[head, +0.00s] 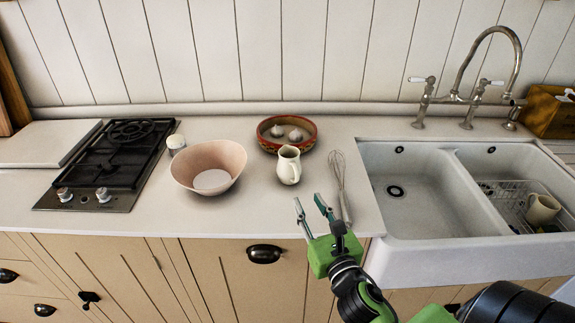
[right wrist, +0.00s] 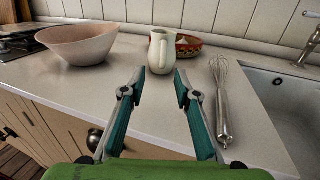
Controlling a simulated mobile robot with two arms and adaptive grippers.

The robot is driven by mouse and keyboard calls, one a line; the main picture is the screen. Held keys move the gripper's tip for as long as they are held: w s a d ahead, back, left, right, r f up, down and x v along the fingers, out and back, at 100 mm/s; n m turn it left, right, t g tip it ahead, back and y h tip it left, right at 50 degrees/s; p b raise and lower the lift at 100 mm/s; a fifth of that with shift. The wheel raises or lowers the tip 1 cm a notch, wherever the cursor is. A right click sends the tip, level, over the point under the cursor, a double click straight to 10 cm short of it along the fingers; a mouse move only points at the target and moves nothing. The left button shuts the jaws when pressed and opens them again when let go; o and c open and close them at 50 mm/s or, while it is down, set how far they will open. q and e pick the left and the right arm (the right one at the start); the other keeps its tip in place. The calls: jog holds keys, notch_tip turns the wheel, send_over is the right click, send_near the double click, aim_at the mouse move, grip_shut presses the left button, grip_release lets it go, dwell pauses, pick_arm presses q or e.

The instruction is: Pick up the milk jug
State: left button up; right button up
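The milk jug (head: 288,165) is a small cream jug standing upright on the counter, in front of a patterned red bowl. It also shows in the right wrist view (right wrist: 161,54), straight ahead beyond the fingertips. My right gripper (head: 310,205) is in front of the jug, near the counter's front edge. In the right wrist view its two fingers (right wrist: 160,88) are spread apart with nothing between them. The jug is beyond them, with a gap that is hard to judge. My left gripper is not in view.
A pink bowl (head: 208,168) stands left of the jug, and a whisk (head: 341,186) lies to its right. The red bowl (head: 286,133) holds pale bulbs behind it. A double sink (head: 437,244) is at the right, a gas hob (head: 112,160) at the left.

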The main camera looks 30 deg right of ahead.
aim_at(297, 174)
jog(key=x, duration=0.2)
jog(key=p+x, duration=0.1)
jog(key=x, duration=0.2)
jog(key=shift+w+d+r, duration=0.1)
jog(key=shift+w+r, duration=0.1)
jog(key=shift+w, duration=0.1)
jog(key=shift+w+d, duration=0.1)
jog(key=shift+w, duration=0.2)
jog(key=x, duration=0.1)
jog(key=p+x, duration=0.1)
jog(key=x, duration=0.1)
jog(key=p+x, duration=0.1)
jog(key=shift+w+d+r, duration=0.25)
jog(key=shift+d+r, duration=0.05)
jog(key=shift+d, duration=0.1)
jog(key=shift+w+f, duration=0.15)
jog(key=shift+w, duration=0.25)
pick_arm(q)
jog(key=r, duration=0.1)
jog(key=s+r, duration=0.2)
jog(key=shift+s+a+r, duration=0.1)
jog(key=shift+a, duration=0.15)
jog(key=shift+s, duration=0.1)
pick_arm(e)
jog(key=shift+s, duration=0.1)
grip_shut()
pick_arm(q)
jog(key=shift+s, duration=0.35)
